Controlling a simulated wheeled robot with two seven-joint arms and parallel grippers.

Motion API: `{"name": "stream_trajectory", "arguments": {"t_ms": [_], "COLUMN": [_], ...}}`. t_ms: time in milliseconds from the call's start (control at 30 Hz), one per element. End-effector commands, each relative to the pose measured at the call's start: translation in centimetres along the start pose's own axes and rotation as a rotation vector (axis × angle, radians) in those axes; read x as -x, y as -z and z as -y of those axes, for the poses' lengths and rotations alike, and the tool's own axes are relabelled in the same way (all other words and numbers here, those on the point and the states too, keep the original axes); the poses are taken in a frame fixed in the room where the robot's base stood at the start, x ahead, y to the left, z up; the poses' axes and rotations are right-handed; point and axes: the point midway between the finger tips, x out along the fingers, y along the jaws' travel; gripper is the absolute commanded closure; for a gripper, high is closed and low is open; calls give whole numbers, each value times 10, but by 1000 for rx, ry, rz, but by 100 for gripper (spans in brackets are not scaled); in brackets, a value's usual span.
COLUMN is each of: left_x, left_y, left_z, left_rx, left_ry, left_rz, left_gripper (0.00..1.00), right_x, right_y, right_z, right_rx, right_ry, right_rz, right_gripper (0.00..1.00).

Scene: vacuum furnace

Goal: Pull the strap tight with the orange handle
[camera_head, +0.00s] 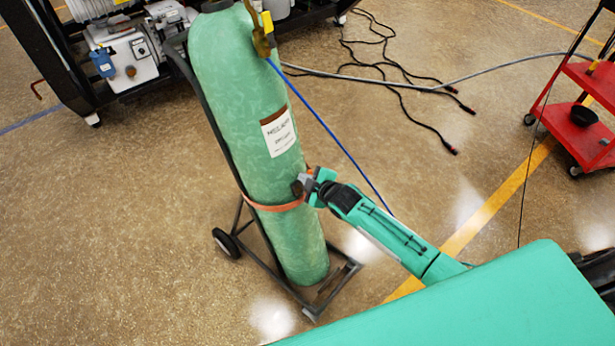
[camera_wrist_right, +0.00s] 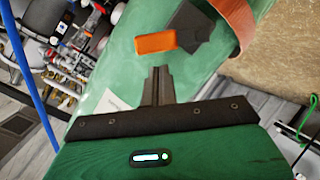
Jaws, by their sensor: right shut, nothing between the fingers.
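A tall green gas cylinder (camera_head: 245,110) stands on a black wheeled cart. An orange-brown strap (camera_head: 272,208) runs around its lower half; it also shows in the right wrist view (camera_wrist_right: 238,22). The orange handle (camera_wrist_right: 156,43) sits beside a dark buckle block (camera_wrist_right: 195,38) against the cylinder. My right gripper (camera_head: 304,184) is at the cylinder's right side, by the buckle. In the wrist view its fingers (camera_wrist_right: 158,72) are shut and empty, with their tips pointing at the handle, seemingly just short of it. My left gripper is out of view.
The cart frame (camera_head: 342,276) and its wheel (camera_head: 226,243) surround the cylinder's base. A blue hose (camera_head: 330,130) hangs down past its right side. Dark cables (camera_head: 400,80) lie behind. A red cart (camera_head: 580,120) stands at the right. The floor at left is clear.

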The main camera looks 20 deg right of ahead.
Motion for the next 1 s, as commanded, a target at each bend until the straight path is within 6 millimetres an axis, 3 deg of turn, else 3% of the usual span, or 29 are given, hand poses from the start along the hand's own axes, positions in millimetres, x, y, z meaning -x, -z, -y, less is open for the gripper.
{"name": "stream_trajectory", "arguments": {"t_ms": [200,1000], "left_x": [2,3], "left_y": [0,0], "left_z": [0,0], "left_rx": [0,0], "left_ry": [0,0], "left_rz": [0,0], "left_gripper": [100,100], "right_x": [-2,-3], "right_y": [-9,-14], "right_z": [0,-2], "right_rx": [0,-75], "right_ry": [-1,18], "right_rz": [0,1], "right_gripper": [100,100]}}
